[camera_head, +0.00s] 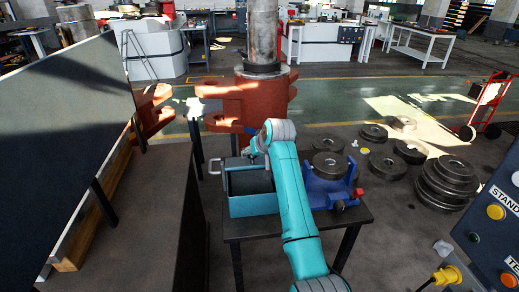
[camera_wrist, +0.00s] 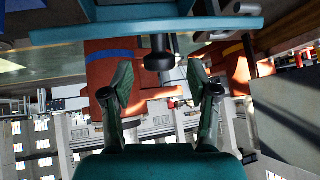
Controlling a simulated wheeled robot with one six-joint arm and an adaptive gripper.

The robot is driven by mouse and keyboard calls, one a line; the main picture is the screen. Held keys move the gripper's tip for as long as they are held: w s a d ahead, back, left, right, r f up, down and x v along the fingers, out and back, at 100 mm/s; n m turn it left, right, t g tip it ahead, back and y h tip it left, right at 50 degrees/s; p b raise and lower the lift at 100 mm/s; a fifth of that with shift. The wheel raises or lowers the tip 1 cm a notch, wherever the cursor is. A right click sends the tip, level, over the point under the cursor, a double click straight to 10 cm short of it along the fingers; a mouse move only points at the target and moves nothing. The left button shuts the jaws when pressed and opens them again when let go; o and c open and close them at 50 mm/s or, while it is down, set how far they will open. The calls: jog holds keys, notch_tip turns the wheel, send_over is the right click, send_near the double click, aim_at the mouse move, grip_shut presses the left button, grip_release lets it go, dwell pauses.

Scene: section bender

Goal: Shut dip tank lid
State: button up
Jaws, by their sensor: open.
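The teal dip tank (camera_head: 253,206) stands on a small dark table. Its top is open and its dark inside shows. A raised lid edge (camera_head: 236,162) appears at its back, largely hidden by my arm. In the wrist view a teal edge (camera_wrist: 90,33), likely the lid, crosses the top with a dark round knob (camera_wrist: 159,60) below it. My gripper (camera_wrist: 160,80) is open, its two fingers spread to either side below the knob. I cannot tell whether they touch it. In the head view the fingers are mostly hidden by my wrist.
A grey handle (camera_head: 214,166) sticks out at the tank's left. A blue fixture (camera_head: 323,190) with a dark disc stands right of my arm. A red machine column (camera_head: 240,105) rises behind. Several dark rings (camera_head: 446,180) lie on the floor at right.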

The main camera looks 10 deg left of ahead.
jog(key=v, duration=1.1)
jog(key=shift+f, duration=0.15)
